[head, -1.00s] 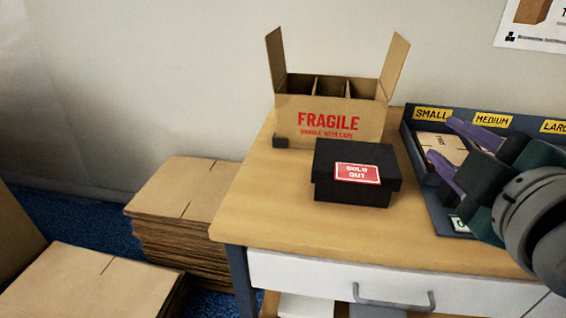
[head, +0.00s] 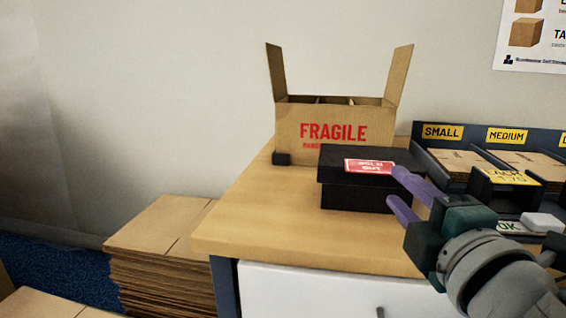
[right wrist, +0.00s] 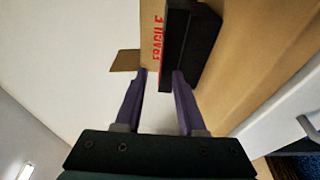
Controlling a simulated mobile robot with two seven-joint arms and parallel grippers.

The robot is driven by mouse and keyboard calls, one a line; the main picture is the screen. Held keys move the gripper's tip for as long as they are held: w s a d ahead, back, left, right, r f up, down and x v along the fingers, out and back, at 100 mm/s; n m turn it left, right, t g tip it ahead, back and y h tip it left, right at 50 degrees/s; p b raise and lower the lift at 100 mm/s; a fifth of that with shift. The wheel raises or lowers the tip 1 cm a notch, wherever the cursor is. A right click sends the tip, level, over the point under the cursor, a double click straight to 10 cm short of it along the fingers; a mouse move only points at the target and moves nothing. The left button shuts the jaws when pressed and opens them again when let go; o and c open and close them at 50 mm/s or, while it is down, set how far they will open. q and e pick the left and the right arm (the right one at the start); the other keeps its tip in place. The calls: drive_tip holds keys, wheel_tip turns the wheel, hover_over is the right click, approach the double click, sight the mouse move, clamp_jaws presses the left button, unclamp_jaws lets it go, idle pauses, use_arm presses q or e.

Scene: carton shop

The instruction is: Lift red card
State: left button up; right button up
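The red card (head: 369,166) with white lettering lies flat on the lid of the black box (head: 365,193), which stands on the wooden desk. My right gripper (head: 394,189) is open, its two purple fingers pointing left at the box's right side, the upper one near the card's right edge. I cannot tell if it touches. My left gripper is not in view.
An open FRAGILE carton (head: 335,130) stands behind the black box. A dark sorter (head: 424,153) with labelled flat cartons is at the right. A white drawer (head: 300,292) is below the desktop (head: 250,222). Stacked flat cardboard (head: 155,245) stands at the left. The desktop's front left is clear.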

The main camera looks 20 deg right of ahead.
sight(383, 174)
drive_tip(key=x, duration=0.5)
drive_tip(key=shift+d, duration=0.1)
drive_tip(key=shift+s+f, duration=0.1)
clamp_jaws()
idle(0.3)
